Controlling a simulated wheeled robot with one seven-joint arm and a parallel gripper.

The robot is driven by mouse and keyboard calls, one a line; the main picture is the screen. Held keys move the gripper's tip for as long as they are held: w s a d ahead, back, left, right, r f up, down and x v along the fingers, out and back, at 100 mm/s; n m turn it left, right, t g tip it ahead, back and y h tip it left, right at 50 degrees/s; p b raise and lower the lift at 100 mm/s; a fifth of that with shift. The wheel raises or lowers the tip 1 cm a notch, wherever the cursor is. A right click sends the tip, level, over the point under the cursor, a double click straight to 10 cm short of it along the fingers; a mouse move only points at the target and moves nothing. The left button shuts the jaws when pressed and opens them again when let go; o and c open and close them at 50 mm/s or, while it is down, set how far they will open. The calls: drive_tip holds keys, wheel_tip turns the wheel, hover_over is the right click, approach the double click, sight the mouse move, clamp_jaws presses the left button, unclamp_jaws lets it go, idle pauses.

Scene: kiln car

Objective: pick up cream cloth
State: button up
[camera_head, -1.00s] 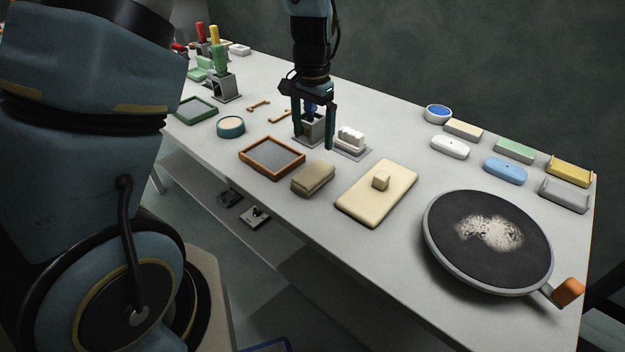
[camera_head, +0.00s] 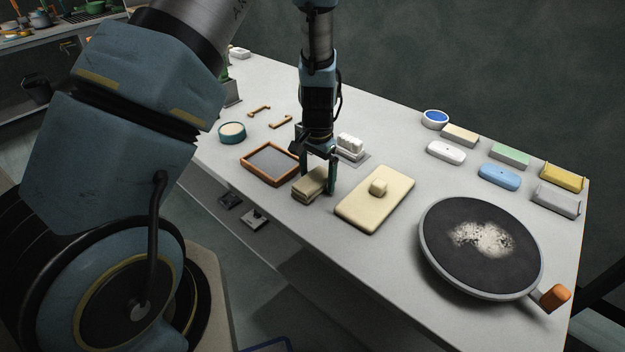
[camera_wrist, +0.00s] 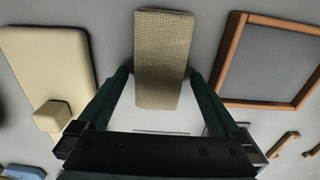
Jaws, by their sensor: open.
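The cream cloth (camera_head: 311,187) is a folded, woven, beige-cream block lying on the grey table. It lies between the wood-framed tray and the cream slab. In the wrist view the cloth (camera_wrist: 163,50) runs up from between my fingers to the top edge. My gripper (camera_head: 317,177) points down at the cloth's far end, open, with nothing held. In the wrist view its two dark green fingers (camera_wrist: 160,78) stand on either side of the cloth, with a gap on each side. I cannot tell how far the fingertips are above the table.
The wood-framed tray (camera_head: 249,164) is close on the left. The cream slab (camera_head: 358,214) with a small block on it is close on the right. A white lumpy piece (camera_head: 350,143) stands behind my gripper. A round dark pan (camera_head: 450,268) lies further right.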

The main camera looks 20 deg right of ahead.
sight(317, 175)
drive_tip(key=shift+f, duration=0.15)
drive_tip(key=c, duration=1.4)
wheel_tip(317, 175, up, 10)
drive_tip(key=b, duration=0.2)
drive_tip(key=shift+b, duration=0.3)
drive_tip(key=o, duration=0.7)
drive_tip(key=c, duration=0.5)
